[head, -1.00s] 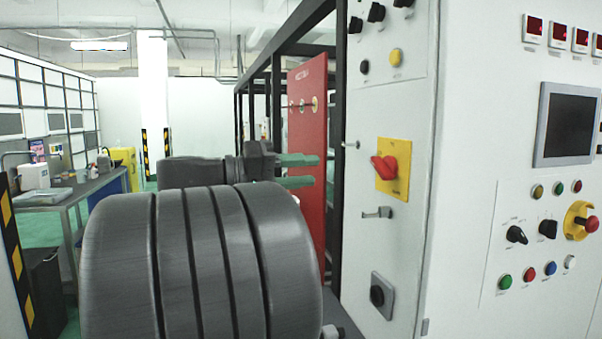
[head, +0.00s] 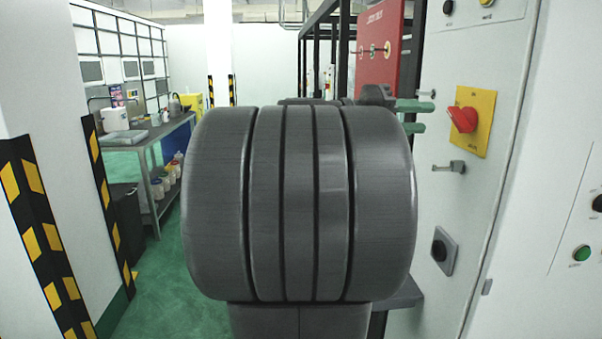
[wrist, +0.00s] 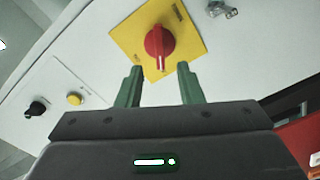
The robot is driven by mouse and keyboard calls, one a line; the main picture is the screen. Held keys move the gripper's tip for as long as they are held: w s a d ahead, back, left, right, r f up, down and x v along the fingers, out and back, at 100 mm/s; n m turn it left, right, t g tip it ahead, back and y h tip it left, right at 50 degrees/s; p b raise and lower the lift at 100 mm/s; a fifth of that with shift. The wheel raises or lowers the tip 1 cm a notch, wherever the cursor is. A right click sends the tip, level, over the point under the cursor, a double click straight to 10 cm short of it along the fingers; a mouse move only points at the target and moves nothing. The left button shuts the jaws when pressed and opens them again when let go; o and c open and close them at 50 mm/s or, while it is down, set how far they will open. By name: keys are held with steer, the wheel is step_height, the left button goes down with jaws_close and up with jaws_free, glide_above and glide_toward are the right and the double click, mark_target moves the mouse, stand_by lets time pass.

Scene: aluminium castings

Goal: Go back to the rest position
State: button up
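My gripper (head: 417,116) shows only as two green fingers beyond the right side of my large dark arm link, which hides the rest of the wrist in the head view. In the wrist view my gripper (wrist: 159,70) has its two green fingers spread apart with nothing between them. A red rotary switch (head: 463,120) on a yellow plate is on the white cabinet, right of the fingers. In the wrist view the red switch (wrist: 159,46) lies just beyond the fingertips; whether they touch it cannot be told there, but the head view shows a gap.
The white cabinet (head: 500,200) stands close on the right, with a latch handle (head: 449,167) sticking out. A red panel (head: 378,50) stands behind. A column with yellow-black stripes (head: 50,240) is at left. A workbench (head: 150,137) stands further back. Green floor (head: 165,285) is free between.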

mark_target(453, 118)
steer(key=shift+w+d+p, duration=0.2)
steer(key=shift+d+p, duration=0.15)
steer(key=shift+d, duration=2.8)
steer(key=shift+a, duration=0.1)
